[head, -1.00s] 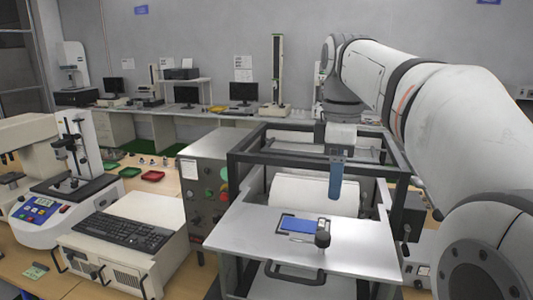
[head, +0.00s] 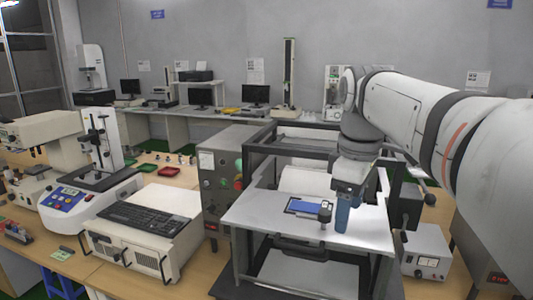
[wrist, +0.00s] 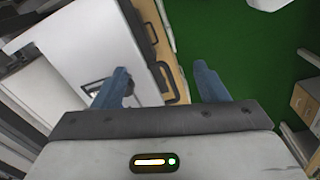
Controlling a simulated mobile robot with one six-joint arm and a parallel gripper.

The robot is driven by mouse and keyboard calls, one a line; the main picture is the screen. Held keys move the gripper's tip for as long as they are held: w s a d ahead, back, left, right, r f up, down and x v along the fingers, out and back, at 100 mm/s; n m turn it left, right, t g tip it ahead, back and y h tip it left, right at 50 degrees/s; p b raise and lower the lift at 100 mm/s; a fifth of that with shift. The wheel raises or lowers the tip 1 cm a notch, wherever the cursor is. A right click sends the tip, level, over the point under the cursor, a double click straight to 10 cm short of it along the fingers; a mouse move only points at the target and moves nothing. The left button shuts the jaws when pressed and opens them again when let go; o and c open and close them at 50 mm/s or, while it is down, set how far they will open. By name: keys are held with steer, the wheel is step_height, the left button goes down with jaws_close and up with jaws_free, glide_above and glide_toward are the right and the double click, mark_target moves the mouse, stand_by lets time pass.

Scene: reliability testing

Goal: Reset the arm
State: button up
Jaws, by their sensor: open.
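My gripper (head: 346,215) is at the end of my white arm, in front of and above the right part of the metal machine's white platform (head: 262,215). Its blue fingers show in the head view, and in the wrist view (wrist: 160,88) they stand wide apart with nothing between them. A blue flat item (head: 305,207) lies on the platform, left of my gripper and apart from it. A small dark knob-like part (head: 325,212) stands beside it. In the wrist view the platform (wrist: 70,40) is partly hidden by a finger.
The dark machine frame (head: 290,130) stands around and behind the platform. A control box (head: 225,185) with coloured buttons is left of it. A keyboard (head: 145,217) lies on a white case (head: 130,245). A grey power unit (head: 424,255) is at the right. Green floor (wrist: 230,45) is open beside the platform.

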steer(key=s+f+m+t, duration=0.1)
steer(key=s+f+m, duration=0.4)
steer(key=f, duration=0.5)
steer(key=s+f+m+t+b, duration=0.1)
steer(key=s+f+m, duration=0.5)
steer(key=f, duration=0.3)
steer(key=shift+s+f+t, duration=0.3)
steer(key=shift+s+f, duration=0.05)
steer(key=shift+s, duration=0.2)
